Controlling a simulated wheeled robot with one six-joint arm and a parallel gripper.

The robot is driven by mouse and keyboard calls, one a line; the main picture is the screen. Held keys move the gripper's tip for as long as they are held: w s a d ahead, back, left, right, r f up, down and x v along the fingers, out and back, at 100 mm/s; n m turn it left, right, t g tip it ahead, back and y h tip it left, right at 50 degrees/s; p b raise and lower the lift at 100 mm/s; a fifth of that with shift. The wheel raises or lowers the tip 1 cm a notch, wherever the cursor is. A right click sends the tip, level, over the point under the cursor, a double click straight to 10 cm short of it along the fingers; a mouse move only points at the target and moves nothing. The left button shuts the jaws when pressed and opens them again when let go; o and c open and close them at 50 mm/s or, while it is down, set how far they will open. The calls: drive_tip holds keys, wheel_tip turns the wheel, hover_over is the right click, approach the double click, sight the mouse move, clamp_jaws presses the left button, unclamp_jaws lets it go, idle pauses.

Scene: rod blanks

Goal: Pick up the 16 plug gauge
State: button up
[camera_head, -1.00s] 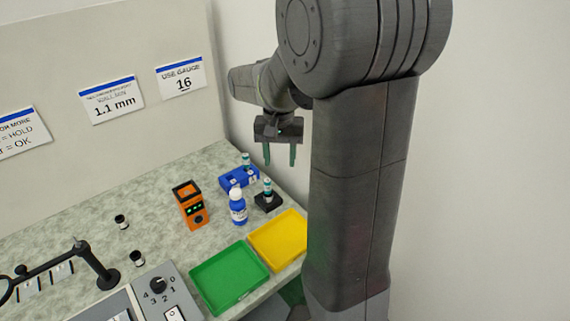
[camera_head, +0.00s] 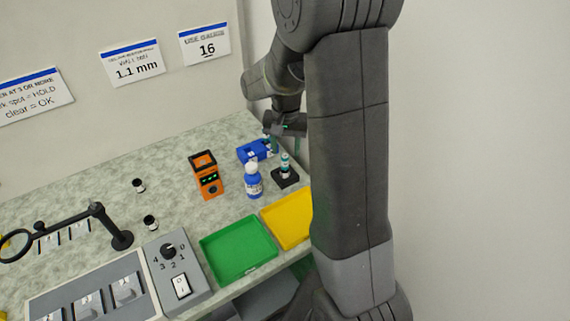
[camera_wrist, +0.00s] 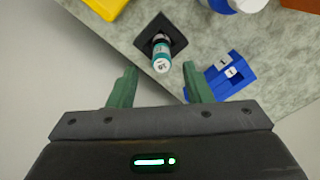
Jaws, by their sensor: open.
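A teal, white-banded plug gauge (camera_head: 285,163) stands upright in a square black stand (camera_head: 285,178). In the wrist view the gauge (camera_wrist: 162,62) shows its end with a small tag; the number looks like 16 but is not clear. A blue block (camera_head: 250,153) with white number tags is behind it; the block (camera_wrist: 222,76) lies right of the gauge in the wrist view. My gripper (camera_head: 284,143) is open, above and behind the stand. In the wrist view the gauge shows between and beyond the fingertips (camera_wrist: 160,72), with no contact seen. Whether the block holds a gauge is hidden.
A blue and white bottle (camera_head: 253,182) stands left of the black stand, with an orange device (camera_head: 207,176) beyond it. A yellow tray (camera_head: 284,222) and a green tray (camera_head: 238,250) are in front. The wall sign (camera_head: 205,46) reads "USE GAUGE 16".

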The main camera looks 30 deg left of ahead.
sight(285, 155)
wheel_tip(285, 155, down, 4)
drive_tip(key=shift+a+f, duration=0.1)
drive_tip(key=shift+a, duration=0.05)
drive_tip(key=shift+c, duration=0.5)
clamp_jaws()
